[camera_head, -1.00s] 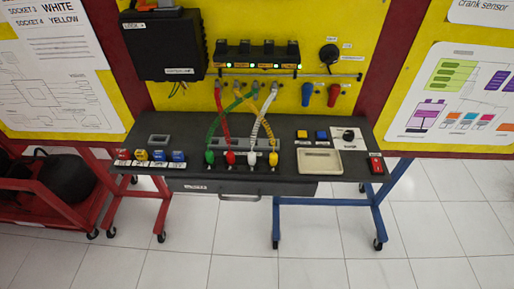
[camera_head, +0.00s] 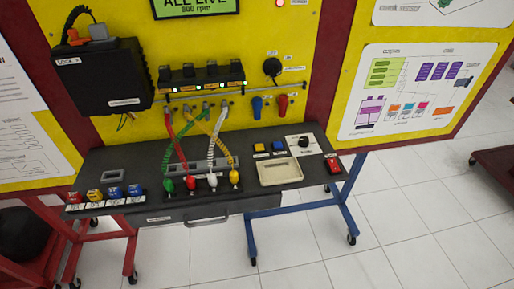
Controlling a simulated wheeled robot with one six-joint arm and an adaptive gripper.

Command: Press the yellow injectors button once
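One is a yellow square button (camera_head: 259,148) on the right part, beside a blue button (camera_head: 278,146) and behind a beige tray. The other is a small yellow block (camera_head: 94,195) at the left front, in a row with a red block (camera_head: 74,197) and two blue blocks. Their labels are too small to read, so I cannot tell which one is marked injectors. My gripper is not in view.
The bench (camera_head: 130,167) carries the beige tray (camera_head: 280,171), a black knob (camera_head: 304,142) and a red switch (camera_head: 333,164). Coloured cables rise to the yellow panel. A green display (camera_head: 196,7) reads "ALL LIVE" and "800 rpm". White floor lies clear at front right.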

